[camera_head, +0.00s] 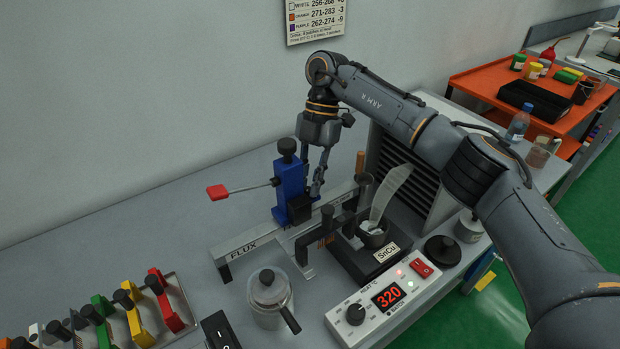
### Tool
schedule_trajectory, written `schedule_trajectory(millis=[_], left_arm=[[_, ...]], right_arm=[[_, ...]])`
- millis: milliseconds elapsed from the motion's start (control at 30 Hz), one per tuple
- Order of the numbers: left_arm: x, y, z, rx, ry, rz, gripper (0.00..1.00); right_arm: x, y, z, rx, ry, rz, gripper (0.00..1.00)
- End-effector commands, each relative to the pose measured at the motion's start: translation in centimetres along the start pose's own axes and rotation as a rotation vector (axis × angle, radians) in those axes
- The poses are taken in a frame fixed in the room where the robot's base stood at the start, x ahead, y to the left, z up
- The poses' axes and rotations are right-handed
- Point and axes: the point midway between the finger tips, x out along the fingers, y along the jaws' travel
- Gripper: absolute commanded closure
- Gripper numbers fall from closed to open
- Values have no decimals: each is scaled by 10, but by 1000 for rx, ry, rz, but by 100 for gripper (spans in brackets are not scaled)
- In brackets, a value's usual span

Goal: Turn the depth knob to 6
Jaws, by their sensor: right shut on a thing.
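My right gripper (316,187) reaches down from above beside the blue tower (290,182) on the flux rail. Its fingers are closed at the tower's right side, on what appears to be the depth knob. The fingers and tower largely hide that knob, and no scale or number on it can be read. A black knob (287,146) tops the tower, left of the fingers. A lever with a red handle (218,192) sticks out to the left. My left gripper is not in view.
A solder pot (372,236) and a heat controller (384,300) reading 320 stand right of the rail. A lidded jar (270,295) stands in front. Coloured clamps (164,300) sit in a rack at lower left. A vented box (408,165) is behind the pot.

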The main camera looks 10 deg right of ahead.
Motion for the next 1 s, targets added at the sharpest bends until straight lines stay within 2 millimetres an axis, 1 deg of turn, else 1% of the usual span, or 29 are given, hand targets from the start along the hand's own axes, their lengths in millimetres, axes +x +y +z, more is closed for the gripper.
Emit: schedule_trajectory(millis=[300,333,367,400,433,767,867,1000], left_arm=[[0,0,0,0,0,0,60],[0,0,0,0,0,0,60],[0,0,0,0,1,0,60],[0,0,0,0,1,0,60],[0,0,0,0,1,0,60],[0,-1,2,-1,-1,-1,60],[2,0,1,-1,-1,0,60],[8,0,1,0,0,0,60]], right_arm=[[0,0,0,-1,-1,0,100],[0,0,0,-1,-1,0,79],[0,0,0,-1,-1,0,73],[0,0,0,-1,-1,0,65],[0,0,0,-1,-1,0,60],[0,0,0,5,0,3,60],[1,-1,1,34,2,14,60],[3,-2,2,125,6,54,60]])
